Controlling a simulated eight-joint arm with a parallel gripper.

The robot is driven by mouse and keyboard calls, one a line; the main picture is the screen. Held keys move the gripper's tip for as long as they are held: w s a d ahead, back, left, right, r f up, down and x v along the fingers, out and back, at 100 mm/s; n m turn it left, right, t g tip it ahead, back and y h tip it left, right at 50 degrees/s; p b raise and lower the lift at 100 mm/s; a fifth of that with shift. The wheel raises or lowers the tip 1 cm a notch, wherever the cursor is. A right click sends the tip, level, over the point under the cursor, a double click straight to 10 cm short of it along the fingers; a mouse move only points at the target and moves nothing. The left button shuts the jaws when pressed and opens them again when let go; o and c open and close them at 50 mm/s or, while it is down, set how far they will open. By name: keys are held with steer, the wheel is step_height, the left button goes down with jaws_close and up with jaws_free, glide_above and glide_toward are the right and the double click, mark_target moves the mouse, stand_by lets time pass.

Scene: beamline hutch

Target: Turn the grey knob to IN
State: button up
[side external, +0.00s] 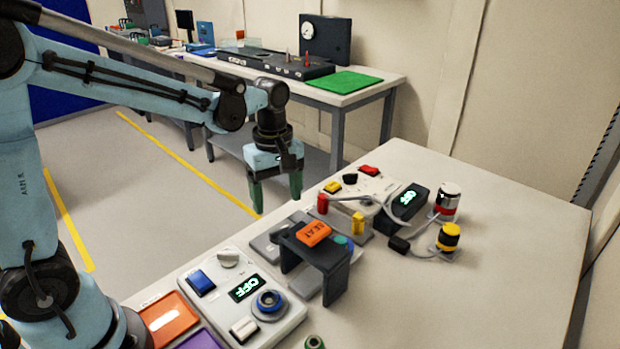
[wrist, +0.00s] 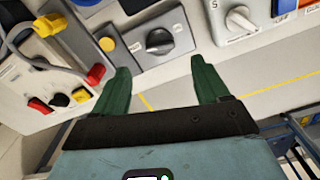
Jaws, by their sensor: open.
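A pale grey knob (side external: 228,257) sits on the near white panel (side external: 288,322), beside a blue button. In the wrist view the pale grey knob (wrist: 240,18) is at the top right. A darker knob (wrist: 159,41) sits on a grey box (wrist: 166,58), just beyond my fingertips in that view. Labels by both knobs are too small to read. My gripper (side external: 277,200) points down with green fingers apart and empty, behind the near panel and left of the black bridge. It also shows in the wrist view (wrist: 160,68), touching neither knob.
A black bridge (side external: 334,287) with an orange block (side external: 313,234) stands near my gripper. Cables and yellow and red parts lie farther back. The table's right side is clear.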

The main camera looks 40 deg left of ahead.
mark_target(279, 228)
step_height(279, 228, down, 8)
steer(key=shift+r, duration=0.25)
steer(key=c, duration=1.1)
steer(key=shift+o, duration=0.2)
